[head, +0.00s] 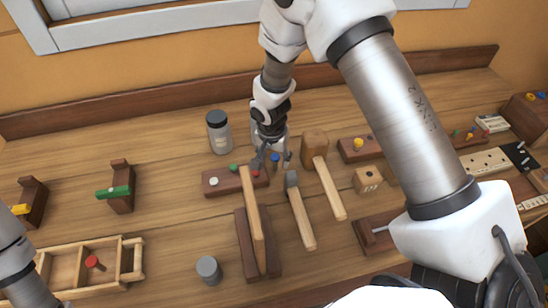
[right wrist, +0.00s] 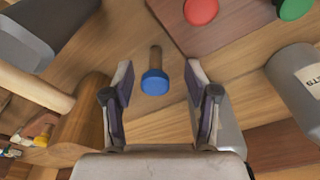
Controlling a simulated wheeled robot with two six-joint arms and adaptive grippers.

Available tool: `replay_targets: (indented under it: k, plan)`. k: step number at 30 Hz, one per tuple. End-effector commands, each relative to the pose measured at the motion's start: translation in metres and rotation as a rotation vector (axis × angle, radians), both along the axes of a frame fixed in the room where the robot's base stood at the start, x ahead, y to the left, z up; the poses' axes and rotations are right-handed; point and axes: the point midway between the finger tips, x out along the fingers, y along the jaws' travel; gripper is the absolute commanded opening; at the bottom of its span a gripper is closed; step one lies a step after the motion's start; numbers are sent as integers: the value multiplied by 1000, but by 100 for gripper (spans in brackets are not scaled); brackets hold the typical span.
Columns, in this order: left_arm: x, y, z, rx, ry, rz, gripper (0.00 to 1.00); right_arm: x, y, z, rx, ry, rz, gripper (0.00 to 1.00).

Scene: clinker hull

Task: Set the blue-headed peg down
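The blue-headed peg (head: 276,157) is on the table just behind a dark reddish block (head: 222,186). In the right wrist view the peg's blue head (right wrist: 155,82) and wooden shaft show between and beyond my fingers, with clear gaps on both sides. It seems to lie on the wood, touching neither finger. My right gripper (right wrist: 158,100) is open and empty above it; in the head view it points down beside the peg. The block carries white, green and red peg heads. Part of my left arm shows at the lower left; its gripper is out of view.
A mallet (head: 315,143) and a hammer (head: 292,182) lie right of the peg. A black-lidded jar (head: 218,132) stands behind left. A wooden tray (head: 135,243) holding a red-headed peg (head: 94,262) is at the front left.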

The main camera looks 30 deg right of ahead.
Motion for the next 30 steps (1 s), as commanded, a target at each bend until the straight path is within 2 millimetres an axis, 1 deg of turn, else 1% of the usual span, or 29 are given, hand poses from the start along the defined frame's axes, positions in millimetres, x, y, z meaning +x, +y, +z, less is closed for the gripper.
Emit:
replay_targets:
  k: [3,4,6,8,9,17,20,23,26,30]
  plan:
    - [0,0,0,0,1,0,49,-1,0,-1,0,1,0,56]
    - [0,0,0,0,1,0,49,-1,0,0,0,1,0,49]
    - [0,0,0,0,1,0,49,-1,0,0,0,1,0,31]
    - [0,0,0,0,1,0,49,-1,0,0,0,1,0,16]
    - [0,0,0,0,1,0,49,-1,0,0,0,1,0,12]
    - [0,0,-1,0,1,0,49,-1,0,0,-1,2,0,12]
    - [0,0,-1,0,1,0,49,0,0,2,-1,1,-1,12]
    - [0,0,-3,0,1,0,49,0,0,15,-1,0,-1,12]
    - [0,0,-8,0,1,0,49,1,0,37,-1,-4,-1,12]
    - [0,0,-14,0,1,0,49,0,0,72,0,-3,-1,12]
